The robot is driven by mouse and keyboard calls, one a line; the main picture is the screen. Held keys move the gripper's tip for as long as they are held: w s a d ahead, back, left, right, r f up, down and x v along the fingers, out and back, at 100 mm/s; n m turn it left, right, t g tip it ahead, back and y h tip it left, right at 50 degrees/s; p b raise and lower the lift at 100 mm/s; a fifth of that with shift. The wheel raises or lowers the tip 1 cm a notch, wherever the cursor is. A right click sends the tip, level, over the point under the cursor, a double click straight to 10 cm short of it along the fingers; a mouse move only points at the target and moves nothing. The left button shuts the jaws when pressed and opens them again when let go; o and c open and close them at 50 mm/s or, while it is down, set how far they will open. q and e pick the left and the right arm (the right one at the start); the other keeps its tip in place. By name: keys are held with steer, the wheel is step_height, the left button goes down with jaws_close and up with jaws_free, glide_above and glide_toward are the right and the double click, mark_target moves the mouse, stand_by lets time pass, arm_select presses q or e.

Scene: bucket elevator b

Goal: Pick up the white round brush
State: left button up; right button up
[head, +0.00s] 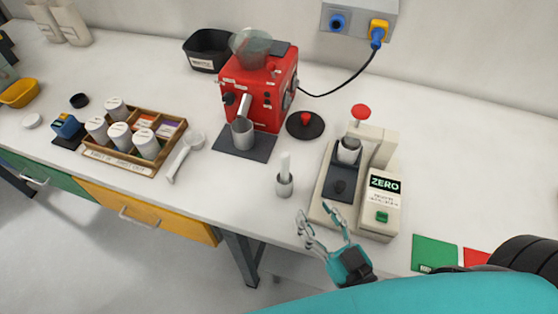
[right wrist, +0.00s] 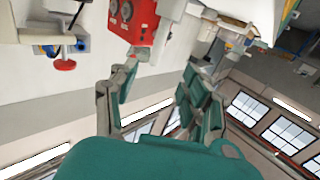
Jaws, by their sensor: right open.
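A white upright handle (head: 286,165) stands in a small grey cup-shaped base (head: 284,186) near the front of the white table; it looks like the round brush, but its bristles cannot be made out. My right gripper (head: 314,210) is open and empty at the table's front edge, to the right of and nearer than the brush, apart from it. Its spread fingers also show in the right wrist view (right wrist: 160,68), with nothing between them. I cannot make out the brush in that view. My left gripper is not in view.
A beige device (head: 380,150) with a ZERO label stands right of the brush. A red machine (head: 262,95) stands behind, with a metal cup (head: 242,133) on a dark mat. A wooden tray (head: 122,163) of jars and a white long-handled tool (head: 187,152) are left.

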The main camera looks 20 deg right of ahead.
mark_target(287, 166)
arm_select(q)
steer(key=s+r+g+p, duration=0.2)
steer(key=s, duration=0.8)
arm_select(e)
steer(key=w, duration=0.2)
steer(key=w+a, duration=0.1)
steer(key=w, duration=0.2)
steer(key=w+a, duration=0.1)
steer(key=w, duration=0.2)
steer(key=shift+r, duration=0.2)
steer(key=shift+w+p, duration=0.6)
steer(key=shift+w, duration=0.15)
steer(key=w, duration=0.1)
steer(key=w+p, duration=0.1)
steer(key=shift+w+r, duration=0.2)
steer(key=shift+w, duration=0.1)
steer(key=shift+w+a+f+p, duration=0.15)
steer(key=shift+w+p, duration=0.05)
steer(key=shift+w, duration=0.3)
steer(key=shift+w+a+f+p, duration=0.1)
steer(key=shift+w+p, duration=0.1)
steer(key=shift+w, duration=0.25)
jaws_close()
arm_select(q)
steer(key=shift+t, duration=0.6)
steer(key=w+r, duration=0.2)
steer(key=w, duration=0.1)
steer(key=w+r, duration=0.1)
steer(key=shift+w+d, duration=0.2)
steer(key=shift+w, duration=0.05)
